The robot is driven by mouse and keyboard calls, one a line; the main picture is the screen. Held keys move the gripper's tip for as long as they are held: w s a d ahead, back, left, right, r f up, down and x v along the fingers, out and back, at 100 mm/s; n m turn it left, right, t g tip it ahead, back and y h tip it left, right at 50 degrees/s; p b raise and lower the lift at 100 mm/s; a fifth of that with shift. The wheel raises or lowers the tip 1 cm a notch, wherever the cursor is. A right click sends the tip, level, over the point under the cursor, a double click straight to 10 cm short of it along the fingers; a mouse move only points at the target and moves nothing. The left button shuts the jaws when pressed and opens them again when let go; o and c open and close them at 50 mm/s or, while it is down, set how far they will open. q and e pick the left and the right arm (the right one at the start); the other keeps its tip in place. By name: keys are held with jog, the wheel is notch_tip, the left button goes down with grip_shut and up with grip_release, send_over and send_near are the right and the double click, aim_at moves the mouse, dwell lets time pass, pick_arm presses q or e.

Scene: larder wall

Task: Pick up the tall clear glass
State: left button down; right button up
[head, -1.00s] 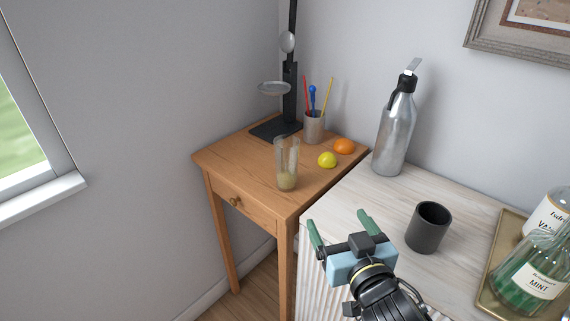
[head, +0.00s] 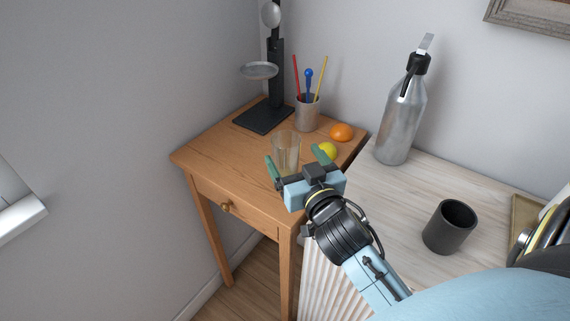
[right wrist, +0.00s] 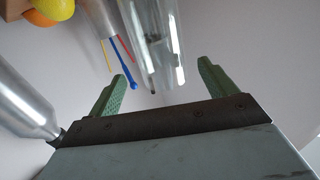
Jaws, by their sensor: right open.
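The tall clear glass (head: 286,150) stands upright on the small wooden table, near its front edge. In the right wrist view the glass (right wrist: 158,45) shows ahead, roughly between the green fingers, its near end close to the fingertip line. My right gripper (head: 297,158) is open and empty, its fingers pointing toward the glass from the near side. In the head view the gripper covers the glass's lower part, so I cannot tell whether they touch. My left gripper is in neither view.
A lemon (head: 328,151) and an orange (head: 341,132) lie right of the glass. A cup of utensils (head: 307,114) and a black stand (head: 264,117) are behind. A metal bottle (head: 401,120) and a dark mug (head: 449,227) stand on the whitish cabinet.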

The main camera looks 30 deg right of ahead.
aim_at(281, 138)
jog(key=shift+w+d+r, duration=0.1)
jog(key=shift+w, duration=0.6)
jog(key=shift+w+d+r, duration=0.1)
jog(key=shift+w, duration=0.55)
jog(key=w, duration=0.3)
jog(key=shift+w+d, duration=0.1)
jog(key=shift+d, duration=0.05)
jog(key=shift+w, duration=0.2)
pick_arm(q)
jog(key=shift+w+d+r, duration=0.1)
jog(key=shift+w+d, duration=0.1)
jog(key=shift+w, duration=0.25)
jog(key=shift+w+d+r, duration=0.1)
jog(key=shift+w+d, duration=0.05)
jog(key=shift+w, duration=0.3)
pick_arm(e)
jog(key=c, duration=1.5)
jog(key=shift+r, duration=0.1)
jog(key=shift+c, duration=0.9)
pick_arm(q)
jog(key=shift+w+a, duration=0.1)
